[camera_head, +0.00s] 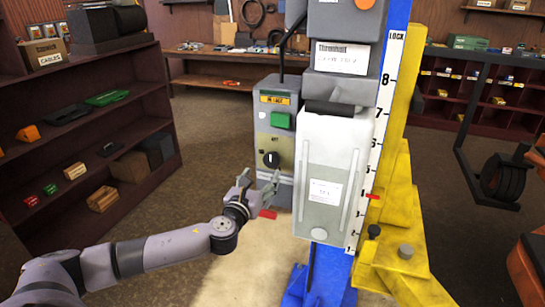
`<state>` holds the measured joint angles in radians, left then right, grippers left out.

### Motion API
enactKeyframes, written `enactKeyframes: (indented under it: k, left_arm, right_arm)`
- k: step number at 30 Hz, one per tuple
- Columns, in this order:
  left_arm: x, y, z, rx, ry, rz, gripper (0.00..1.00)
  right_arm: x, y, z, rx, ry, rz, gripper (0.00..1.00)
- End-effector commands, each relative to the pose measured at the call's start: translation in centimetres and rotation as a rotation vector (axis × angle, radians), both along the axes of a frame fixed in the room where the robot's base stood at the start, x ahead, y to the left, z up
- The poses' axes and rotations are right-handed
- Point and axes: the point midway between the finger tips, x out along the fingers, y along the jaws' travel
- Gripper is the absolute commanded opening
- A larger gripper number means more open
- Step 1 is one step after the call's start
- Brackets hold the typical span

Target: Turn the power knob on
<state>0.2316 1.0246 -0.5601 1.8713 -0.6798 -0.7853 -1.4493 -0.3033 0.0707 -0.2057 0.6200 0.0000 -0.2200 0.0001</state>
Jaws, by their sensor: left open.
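The power knob (271,159) is a round black knob on the front of a grey control box (286,113). A green button (280,120) and a yellow label (274,98) are above it. My left gripper (264,180) is open just below and in front of the knob. Its fingers point up toward the box, and I cannot tell whether they touch it. The knob's face stays visible above the fingers. My right gripper is not in view.
A lift with a blue post (396,35) and yellow frame (396,200) stands right of the box. Its white-grey carriage (333,140) is beside the box. A brown shelf (85,150) is at left. A wheel (503,177) is at right.

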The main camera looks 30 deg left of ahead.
Motion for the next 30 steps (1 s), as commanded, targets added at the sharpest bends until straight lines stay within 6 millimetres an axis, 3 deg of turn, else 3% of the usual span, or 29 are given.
enactKeyframes:
  k: [6, 15, 30]
  left_arm:
    - [4.1, 0.9, 0.3, -0.003, -0.002, 0.002, 0.64]
    - [8.2, 2.0, 0.1, -0.003, -0.001, 0.001, 0.64]
    - [9.3, 2.2, -0.1, -0.001, 0.001, -0.001, 0.64]
  right_arm:
    - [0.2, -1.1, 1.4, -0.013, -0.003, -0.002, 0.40]
    - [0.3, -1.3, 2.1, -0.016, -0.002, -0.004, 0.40]
    - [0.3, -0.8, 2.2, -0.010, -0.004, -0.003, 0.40]
